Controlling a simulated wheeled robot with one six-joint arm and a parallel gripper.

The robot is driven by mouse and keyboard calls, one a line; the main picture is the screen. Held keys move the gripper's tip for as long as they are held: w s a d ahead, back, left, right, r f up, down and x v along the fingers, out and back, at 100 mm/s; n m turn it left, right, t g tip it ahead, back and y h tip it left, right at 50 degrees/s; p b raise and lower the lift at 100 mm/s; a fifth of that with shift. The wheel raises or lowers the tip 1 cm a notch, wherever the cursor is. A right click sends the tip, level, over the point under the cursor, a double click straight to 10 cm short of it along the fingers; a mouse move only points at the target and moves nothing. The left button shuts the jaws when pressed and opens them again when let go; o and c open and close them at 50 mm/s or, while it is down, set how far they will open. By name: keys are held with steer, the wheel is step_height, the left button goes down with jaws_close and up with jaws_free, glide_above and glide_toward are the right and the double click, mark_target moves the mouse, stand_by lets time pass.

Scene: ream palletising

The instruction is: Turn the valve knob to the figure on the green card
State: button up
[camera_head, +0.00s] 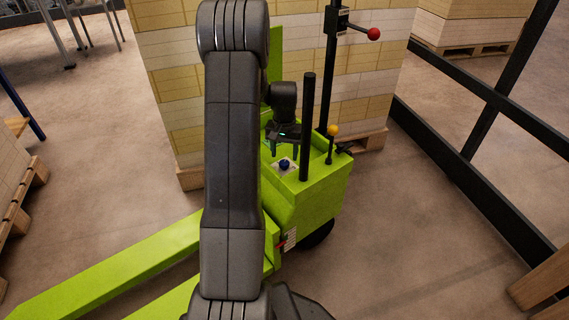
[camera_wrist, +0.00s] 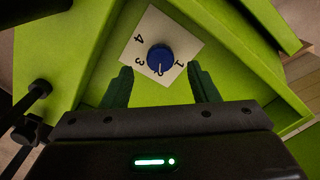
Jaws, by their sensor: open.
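The valve knob (camera_wrist: 160,57) is a round blue knob on a white plate (camera_wrist: 185,40) with the black figures 1, 2, 3 and 4 around it. I cannot make out which figure it points to. In the head view the knob (camera_head: 285,164) sits on top of the green truck body. My gripper (camera_wrist: 160,80) is open, its two dark fingers apart on either side of the knob's near side, holding nothing. In the head view my gripper (camera_head: 286,142) is just above and behind the knob. I cannot see a green card with a figure.
A black post (camera_head: 307,125) and a yellow-tipped lever (camera_head: 332,130) rise beside the knob. A red-tipped lever (camera_head: 373,34) is on the tall mast. A stack of reams (camera_head: 170,60) stands behind. Green forks (camera_head: 120,268) extend left. A black rail (camera_head: 470,185) runs along the right.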

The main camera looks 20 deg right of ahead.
mark_target(284, 162)
steer(key=shift+f+b, duration=0.4)
steer(key=shift+f, duration=1.35)
steer(key=c, duration=1)
